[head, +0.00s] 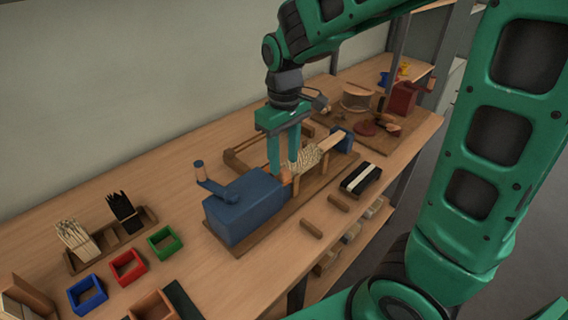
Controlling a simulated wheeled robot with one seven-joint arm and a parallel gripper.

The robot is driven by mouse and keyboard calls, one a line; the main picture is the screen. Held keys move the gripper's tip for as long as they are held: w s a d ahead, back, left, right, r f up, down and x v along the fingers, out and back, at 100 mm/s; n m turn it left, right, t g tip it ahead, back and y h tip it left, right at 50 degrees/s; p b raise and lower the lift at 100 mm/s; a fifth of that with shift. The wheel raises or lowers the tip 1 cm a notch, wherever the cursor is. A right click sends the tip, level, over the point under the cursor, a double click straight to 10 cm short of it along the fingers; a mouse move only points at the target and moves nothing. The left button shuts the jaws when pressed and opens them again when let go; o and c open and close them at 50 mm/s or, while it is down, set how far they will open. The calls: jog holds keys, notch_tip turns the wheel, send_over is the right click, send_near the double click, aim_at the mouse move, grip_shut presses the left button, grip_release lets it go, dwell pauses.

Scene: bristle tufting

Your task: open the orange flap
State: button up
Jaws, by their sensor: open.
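The orange flap (287,177) is a small piece at the right end of the blue machine (245,207), low on the wooden base. My fingers partly hide it, and its exact position is hard to tell. My gripper (284,171) is green, points down and is open. Its two fingertips are right at the flap, one on the left and one on the right in the picture. I cannot tell whether they touch it. No object shows held between them.
A bristled piece (305,158) on a wooden bar sits just right of my gripper. The blue machine's crank handle (199,166) stands up on the left. Small red (127,266), blue (87,295) and green (164,242) boxes stand front left. Dark red equipment (402,97) stands at the far right.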

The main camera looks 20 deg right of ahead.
jog(key=shift+f, duration=1.35)
jog(key=shift+c, duration=0.2)
